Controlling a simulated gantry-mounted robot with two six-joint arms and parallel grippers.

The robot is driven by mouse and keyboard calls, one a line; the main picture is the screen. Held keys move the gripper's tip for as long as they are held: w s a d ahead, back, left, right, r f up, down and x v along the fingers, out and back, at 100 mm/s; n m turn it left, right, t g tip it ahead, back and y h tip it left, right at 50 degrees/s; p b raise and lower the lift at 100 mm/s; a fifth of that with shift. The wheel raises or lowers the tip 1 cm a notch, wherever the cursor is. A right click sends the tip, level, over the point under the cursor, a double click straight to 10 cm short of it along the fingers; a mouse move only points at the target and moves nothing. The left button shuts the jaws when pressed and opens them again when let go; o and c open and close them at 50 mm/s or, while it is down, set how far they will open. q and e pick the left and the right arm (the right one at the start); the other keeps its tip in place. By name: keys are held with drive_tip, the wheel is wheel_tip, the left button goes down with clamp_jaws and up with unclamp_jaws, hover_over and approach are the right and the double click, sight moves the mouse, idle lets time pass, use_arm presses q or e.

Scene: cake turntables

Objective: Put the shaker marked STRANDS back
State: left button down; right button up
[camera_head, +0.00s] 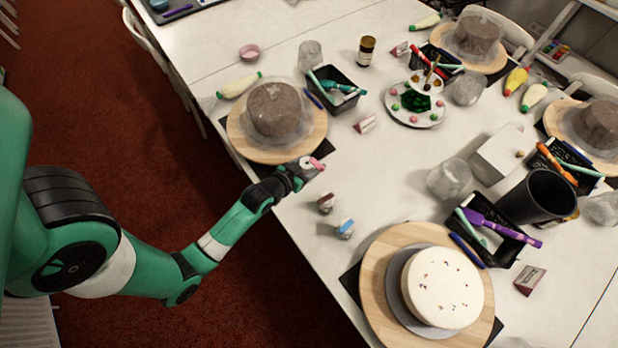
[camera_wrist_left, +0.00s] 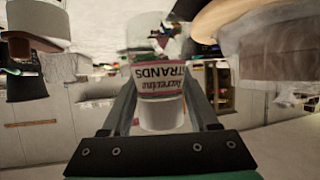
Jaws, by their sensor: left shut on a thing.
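My left gripper (camera_head: 300,170) is over the near edge of the table, close to the upper wooden turntable. It is shut on the shaker marked STRANDS, whose pink part (camera_head: 317,164) shows at the fingertips. In the left wrist view the shaker (camera_wrist_left: 160,82) sits between the two fingers. Its pink-edged label reads upside down in that picture, with a clear part holding coloured bits above it and a white end below. Two other small shakers, one brown-topped (camera_head: 325,203) and one blue (camera_head: 345,229), stand on the table below the gripper. My right gripper is not in view.
The upper turntable (camera_head: 240,146) bears a covered brown cake (camera_head: 274,110). The lower turntable (camera_head: 376,265) bears a white cake (camera_head: 442,286). A black tool tray (camera_head: 346,101), a small card (camera_head: 365,123) and a clear cup (camera_head: 449,178) stand nearby. The table's middle is mostly clear.

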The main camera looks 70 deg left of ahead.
use_arm(q)
wheel_tip(320, 180, down, 8)
drive_tip(key=b, duration=0.2)
drive_tip(key=shift+r+b, duration=0.1)
drive_tip(key=shift+b, duration=0.3)
drive_tip(key=shift+c, duration=0.8)
unclamp_jaws()
